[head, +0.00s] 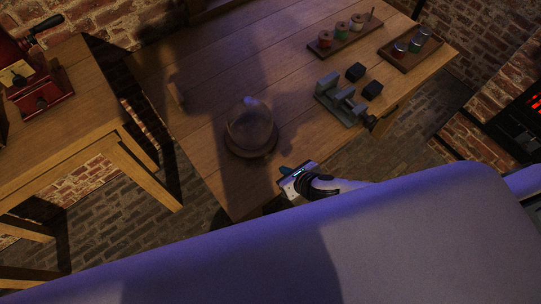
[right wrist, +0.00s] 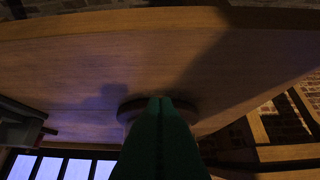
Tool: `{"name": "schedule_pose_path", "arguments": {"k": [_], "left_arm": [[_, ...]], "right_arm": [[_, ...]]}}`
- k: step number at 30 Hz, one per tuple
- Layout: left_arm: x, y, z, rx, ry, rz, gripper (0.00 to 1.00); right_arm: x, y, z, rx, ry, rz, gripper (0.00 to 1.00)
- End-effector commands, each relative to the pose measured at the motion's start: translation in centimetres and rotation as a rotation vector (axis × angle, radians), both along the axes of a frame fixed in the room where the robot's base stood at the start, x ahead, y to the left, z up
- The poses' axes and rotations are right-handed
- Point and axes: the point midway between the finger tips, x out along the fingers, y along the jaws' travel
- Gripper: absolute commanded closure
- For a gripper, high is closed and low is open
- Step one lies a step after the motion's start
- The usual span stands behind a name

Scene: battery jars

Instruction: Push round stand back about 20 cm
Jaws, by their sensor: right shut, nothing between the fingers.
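The round stand (head: 243,152) is a dark wooden disc with a clear glass dome (head: 250,122) over it, upright near the front edge of the wooden table. My right gripper (head: 284,170) is just in front and to the right of the stand, empty, its fingers together and pointing toward it. In the right wrist view the green fingers (right wrist: 160,103) overlap the stand's round dark base (right wrist: 127,109). I cannot tell whether they touch it. My left gripper is in neither view.
Trays with spools (head: 343,38) and jars (head: 410,50) are at the far right. A side table (head: 75,110) with a red machine (head: 38,92) stands left.

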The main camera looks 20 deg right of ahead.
Motion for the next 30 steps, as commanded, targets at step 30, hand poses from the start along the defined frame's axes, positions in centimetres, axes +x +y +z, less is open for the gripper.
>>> {"name": "schedule_pose_path", "arguments": {"k": [30], "left_arm": [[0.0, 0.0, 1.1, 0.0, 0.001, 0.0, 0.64]], "right_arm": [[7.6, 2.4, -3.6, 0.002, 0.0, -0.004, 1.0]]}}
